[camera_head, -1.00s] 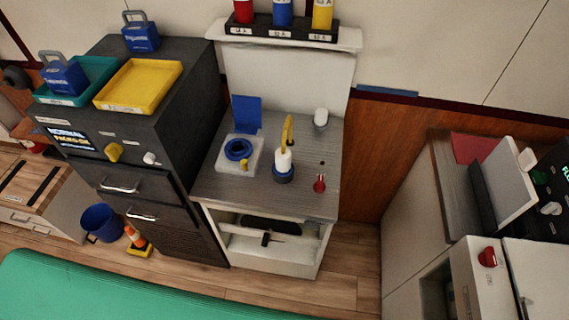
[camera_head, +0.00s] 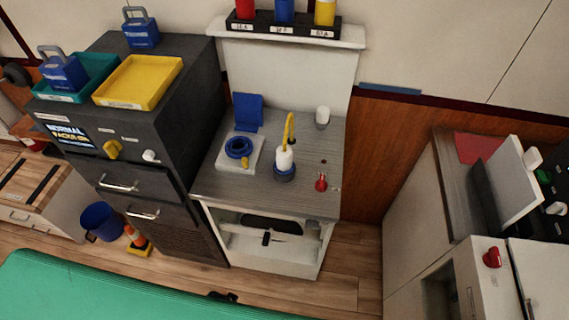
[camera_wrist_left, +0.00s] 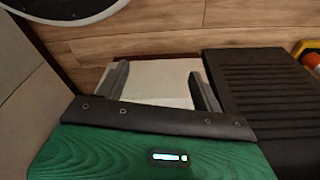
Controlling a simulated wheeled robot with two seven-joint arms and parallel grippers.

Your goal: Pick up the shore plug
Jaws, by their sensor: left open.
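What looks like the shore plug (camera_head: 284,164) stands upright on the grey counter, with a white body, a blue collar at its base and a yellow cable rising from its top. Left of it, a blue ring-shaped socket (camera_head: 238,147) sits on a white plate with a raised blue flap behind. My left gripper (camera_wrist_left: 158,72) is open and empty in the left wrist view, its fingers over a pale surface low near the floor. A small dark tip, probably of this gripper (camera_head: 222,296), shows at the bottom of the head view. My right gripper is not in view.
The grey counter (camera_head: 218,187) also holds a red knobbed item (camera_head: 321,182) and a white cup-like item (camera_head: 322,117). A dark cabinet (camera_head: 190,120) stands left, with a yellow tray (camera_head: 139,82) on top. A green surface (camera_head: 90,294) fills the lower left.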

